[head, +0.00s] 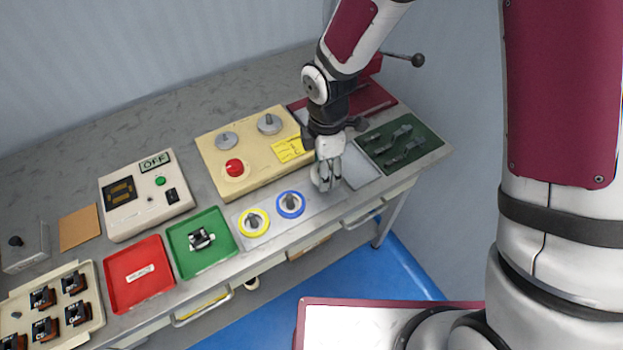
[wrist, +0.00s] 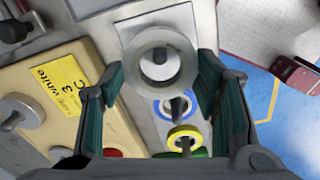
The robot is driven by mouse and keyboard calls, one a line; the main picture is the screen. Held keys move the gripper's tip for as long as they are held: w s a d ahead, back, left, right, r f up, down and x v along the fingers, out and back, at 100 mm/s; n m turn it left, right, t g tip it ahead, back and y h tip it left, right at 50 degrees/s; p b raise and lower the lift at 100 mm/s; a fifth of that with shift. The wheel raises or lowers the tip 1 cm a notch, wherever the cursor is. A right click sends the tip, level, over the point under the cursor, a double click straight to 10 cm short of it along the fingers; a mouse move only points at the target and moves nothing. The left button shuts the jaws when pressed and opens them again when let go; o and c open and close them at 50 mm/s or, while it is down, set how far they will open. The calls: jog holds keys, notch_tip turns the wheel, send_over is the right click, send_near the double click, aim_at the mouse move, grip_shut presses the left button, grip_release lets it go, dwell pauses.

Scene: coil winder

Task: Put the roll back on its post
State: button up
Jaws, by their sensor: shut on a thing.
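A pale grey-white roll (wrist: 137,65) is between the two fingers of my gripper (wrist: 160,88) in the wrist view. In the head view my gripper (head: 327,183) is over the right end of the grey post plate (head: 268,229), right of the blue roll. A pale round part with a short stub shows through the roll's hole. I cannot tell whether the roll is around a post or above it. The blue-rimmed roll (head: 290,204) and the yellow-rimmed roll (head: 254,222) sit around their posts on the plate.
A cream machine box (head: 222,160) with a red button (head: 235,168) and yellow note (head: 290,150) stands behind the plate. A green tool mat (head: 425,140) lies right. Green (head: 222,262) and red (head: 115,293) trays lie left. The bench's front edge is close.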

jog(key=shift+f, duration=0.15)
jog(key=shift+f+b, duration=0.3)
jog(key=shift+f, duration=0.1)
jog(key=shift+f+b, duration=1.35)
jog(key=shift+f, duration=1)
jog(key=o, duration=1.2)
jog(key=shift+r, duration=0.1)
notch_tip(320, 180, up, 12)
jog(key=shift+f, duration=0.1)
